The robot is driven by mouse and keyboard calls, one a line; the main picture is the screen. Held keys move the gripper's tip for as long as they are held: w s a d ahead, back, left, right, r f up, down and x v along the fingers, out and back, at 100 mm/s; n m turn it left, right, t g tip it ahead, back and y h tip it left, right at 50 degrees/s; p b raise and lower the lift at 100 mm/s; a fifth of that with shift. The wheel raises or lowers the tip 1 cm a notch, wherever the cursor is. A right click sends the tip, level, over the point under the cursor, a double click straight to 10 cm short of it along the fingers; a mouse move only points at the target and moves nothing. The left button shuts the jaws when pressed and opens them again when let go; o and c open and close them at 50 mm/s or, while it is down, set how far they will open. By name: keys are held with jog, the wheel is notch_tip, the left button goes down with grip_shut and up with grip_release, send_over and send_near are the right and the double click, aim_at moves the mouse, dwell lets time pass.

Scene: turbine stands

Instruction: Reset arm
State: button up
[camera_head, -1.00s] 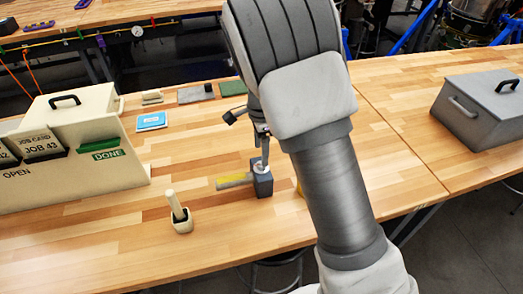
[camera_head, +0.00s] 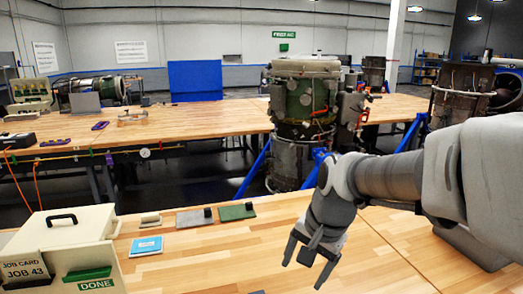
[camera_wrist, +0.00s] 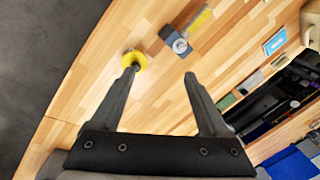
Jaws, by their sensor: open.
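My gripper (camera_head: 308,270) hangs over the near wooden bench (camera_head: 185,262), fingers pointing down, at the lower middle of the head view. In the wrist view my gripper (camera_wrist: 162,72) has its two fingers wide apart with nothing between them. Below it lie a dark block (camera_wrist: 175,40) with a pale round top and a yellow and grey piece (camera_wrist: 200,20) beside it. A yellow round thing (camera_wrist: 134,59) shows at the left fingertip; whether the finger touches it I cannot tell.
A cream job-card box (camera_head: 88,225) stands at the lower left, with a blue card (camera_head: 147,246) and small mats (camera_head: 194,218) beside it. A grey box (camera_head: 462,244) is partly behind my arm. A turbine (camera_head: 305,115) stands beyond the bench.

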jog(key=s+d+r+n+t+h, duration=0.1)
jog(key=s+d+r+n, duration=0.1)
jog(key=s, duration=0.5)
jog(key=s+d+r+n+t+h, duration=0.1)
jog(key=s+d+r+n+t, duration=0.1)
jog(key=s+n, duration=0.3)
jog(key=shift+s+d, duration=0.85)
jog(key=shift+d, duration=0.05)
